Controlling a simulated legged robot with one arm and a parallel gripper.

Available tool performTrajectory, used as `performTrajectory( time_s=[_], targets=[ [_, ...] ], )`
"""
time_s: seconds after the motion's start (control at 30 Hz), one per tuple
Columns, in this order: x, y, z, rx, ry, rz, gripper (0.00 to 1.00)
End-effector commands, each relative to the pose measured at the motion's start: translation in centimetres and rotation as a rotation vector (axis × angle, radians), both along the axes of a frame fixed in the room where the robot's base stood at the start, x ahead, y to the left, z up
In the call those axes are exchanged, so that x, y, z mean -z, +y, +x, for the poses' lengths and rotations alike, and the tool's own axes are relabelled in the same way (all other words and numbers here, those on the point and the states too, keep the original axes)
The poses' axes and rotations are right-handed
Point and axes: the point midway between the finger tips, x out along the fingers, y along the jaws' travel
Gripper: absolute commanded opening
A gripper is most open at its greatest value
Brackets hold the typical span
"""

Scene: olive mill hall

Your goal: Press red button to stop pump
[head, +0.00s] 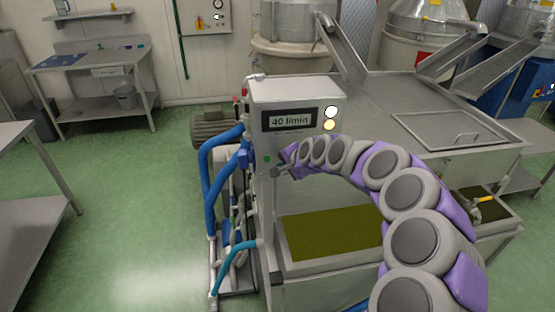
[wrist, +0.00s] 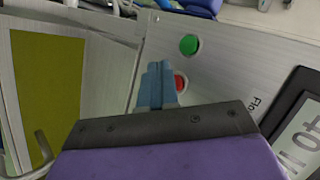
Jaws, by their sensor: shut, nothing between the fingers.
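The red button (wrist: 180,82) shows in the wrist view on a pale metal panel, partly hidden by my fingers. My gripper (wrist: 158,68) is shut and empty, its blue-grey fingers over the left part of the button. I cannot tell whether they touch it. A green button (wrist: 189,45) sits on the same panel beyond the red one. In the head view my gripper (head: 278,171) is at the front of the white control box (head: 290,92), just below the green button (head: 267,160); the red button is hidden there. The box's display (head: 290,120) reads 40 l/min.
A pump motor (head: 213,130) and blue hoses (head: 205,165) stand left of the box. Below my arm is a steel tank with olive-green liquid (head: 330,233). A yellow-handled tap (head: 483,199) is at right. Green floor (head: 130,205) is clear at left.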

Motion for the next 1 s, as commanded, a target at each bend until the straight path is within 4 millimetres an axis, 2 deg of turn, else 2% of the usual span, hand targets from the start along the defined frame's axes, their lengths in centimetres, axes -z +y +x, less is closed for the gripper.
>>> performTrajectory(
  time_s=[0.13, 0.47, 0.83, 1.0],
  targets=[
    [-0.1, -0.2, 0.0, 0.002, -0.001, 0.002, 0.00],
    [0.2, 1.2, 0.0, 0.001, 0.001, -0.010, 0.00],
    [-0.1, -0.1, 0.0, 0.002, 0.000, 0.002, 0.00],
    [0.0, 0.3, 0.0, 0.002, 0.000, -0.002, 0.00]
  ],
)
